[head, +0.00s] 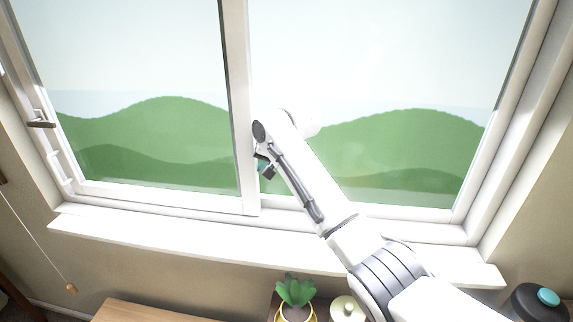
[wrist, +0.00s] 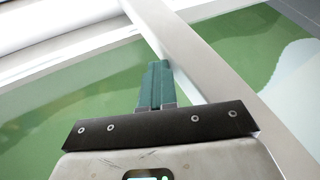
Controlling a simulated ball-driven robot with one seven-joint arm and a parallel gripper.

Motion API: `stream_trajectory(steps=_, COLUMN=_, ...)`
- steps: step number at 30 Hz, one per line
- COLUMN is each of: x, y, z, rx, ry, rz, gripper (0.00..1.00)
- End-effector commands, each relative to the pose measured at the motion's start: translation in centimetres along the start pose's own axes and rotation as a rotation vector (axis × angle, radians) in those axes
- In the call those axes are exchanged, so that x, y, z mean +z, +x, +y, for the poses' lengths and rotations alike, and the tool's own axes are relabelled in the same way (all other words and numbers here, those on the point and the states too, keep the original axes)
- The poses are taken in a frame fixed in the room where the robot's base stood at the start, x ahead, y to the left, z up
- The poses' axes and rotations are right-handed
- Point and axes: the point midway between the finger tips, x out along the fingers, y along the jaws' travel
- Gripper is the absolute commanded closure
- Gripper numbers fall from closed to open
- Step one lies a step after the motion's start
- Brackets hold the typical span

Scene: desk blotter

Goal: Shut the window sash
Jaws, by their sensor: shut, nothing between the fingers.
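The white-framed window fills the head view, with a left pane (head: 150,60) and a right pane (head: 400,60) divided by a white vertical stile (head: 239,90). A dark handle (head: 41,124) sits on the frame at the far left. How far the sash stands open is hard to tell. My gripper (head: 266,168) is just right of the stile, low on the window, partly hidden by my arm. In the wrist view its teal fingers (wrist: 157,84) are shut and empty, with their tips beside the white stile (wrist: 185,60). Whether they touch it is unclear.
A white sill (head: 170,238) runs below the window. Under it are a potted plant (head: 295,292), a cream lidded pot (head: 346,309) and a wooden surface (head: 150,311). A dark round object with a teal top (head: 548,297) is at lower right. A cord with a wooden pull (head: 71,288) hangs left.

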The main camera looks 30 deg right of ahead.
Motion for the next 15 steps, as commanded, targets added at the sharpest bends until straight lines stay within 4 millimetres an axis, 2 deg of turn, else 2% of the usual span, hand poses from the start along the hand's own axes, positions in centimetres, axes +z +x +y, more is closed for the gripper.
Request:
stream_trajectory(steps=5, x=0.1, y=0.9, z=-1.6, rx=-0.001, ry=-0.001, rz=-0.001, gripper=1.0)
stream_trajectory(steps=15, x=0.0, y=1.2, z=-2.2, rx=-0.004, ry=-0.001, rz=0.002, gripper=1.0)
